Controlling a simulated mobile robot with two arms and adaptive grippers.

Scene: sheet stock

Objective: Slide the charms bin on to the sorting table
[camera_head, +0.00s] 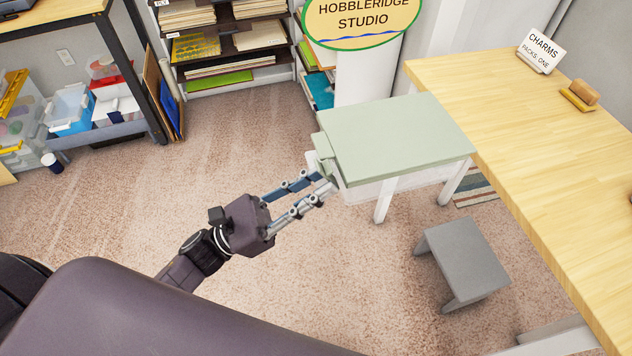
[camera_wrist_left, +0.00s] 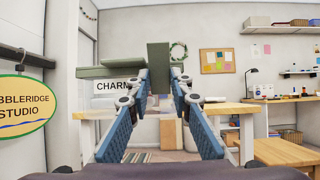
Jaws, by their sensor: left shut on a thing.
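A white label reading "CHARM" (camera_wrist_left: 112,87) shows under the green edge in the left wrist view. My left gripper (camera_head: 322,177) is shut on a green tab (camera_wrist_left: 158,56) at the bin's left end. The sorting table (camera_head: 540,170) is light wood, at the right. The bin's right edge appears to meet the table's edge; I cannot tell whether it overlaps. My right gripper is not in view.
A grey stool (camera_head: 463,258) stands below the bin's right side. An oval studio sign (camera_head: 362,22) and shelves (camera_head: 230,40) are behind.

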